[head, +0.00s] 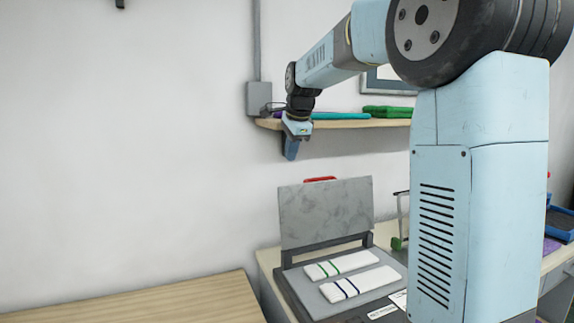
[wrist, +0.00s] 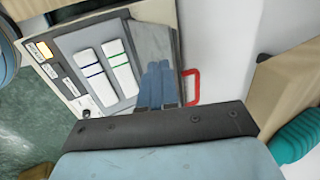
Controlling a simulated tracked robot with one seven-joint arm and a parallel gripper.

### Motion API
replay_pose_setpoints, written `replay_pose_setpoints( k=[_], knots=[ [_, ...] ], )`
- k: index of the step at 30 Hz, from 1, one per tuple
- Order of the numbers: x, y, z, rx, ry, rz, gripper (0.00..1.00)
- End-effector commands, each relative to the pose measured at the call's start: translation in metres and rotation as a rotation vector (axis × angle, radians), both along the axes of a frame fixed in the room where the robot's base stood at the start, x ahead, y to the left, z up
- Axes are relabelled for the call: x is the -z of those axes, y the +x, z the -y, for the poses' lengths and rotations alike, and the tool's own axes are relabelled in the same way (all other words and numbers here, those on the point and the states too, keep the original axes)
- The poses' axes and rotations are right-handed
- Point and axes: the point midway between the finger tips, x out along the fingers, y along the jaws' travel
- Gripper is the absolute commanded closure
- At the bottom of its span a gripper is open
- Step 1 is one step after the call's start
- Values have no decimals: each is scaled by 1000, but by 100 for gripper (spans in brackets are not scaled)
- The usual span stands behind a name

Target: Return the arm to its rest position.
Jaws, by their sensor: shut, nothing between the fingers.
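My gripper (head: 291,152) hangs at the end of my raised arm in the head view, pointing down in front of the wall and beside the left end of the shelf. In the wrist view my gripper's blue fingers (wrist: 157,70) are together and hold nothing. Below it is an opened flat press-like device (head: 325,215) with a grey upright lid. Two white folded strips lie on its bed, one with green stripes (head: 341,264) and one with dark blue stripes (head: 359,284). The gripper is apart from all of these.
A wooden shelf (head: 350,124) with teal and green folded items (head: 388,111) is right beside my gripper. A red handle (wrist: 192,87) sticks out from the device. A wooden table top (head: 150,303) is bare at lower left. The wall area at left is clear.

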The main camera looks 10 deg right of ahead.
Motion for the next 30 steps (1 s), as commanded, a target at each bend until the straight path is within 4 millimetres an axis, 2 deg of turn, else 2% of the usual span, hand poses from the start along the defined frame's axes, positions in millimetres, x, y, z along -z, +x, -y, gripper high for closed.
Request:
replay_pose_setpoints(
  k=[5, 8, 16, 23, 30],
  knots=[
    [-5, -19, 1, -56, -28, 8, 100],
    [-6, -47, 3, -145, -74, 22, 100],
    [6, -139, 10, -460, -236, 58, 100],
    [31, -214, 15, -725, -374, 83, 100],
    [70, -288, 21, -1002, -518, 104, 100]
  ],
)
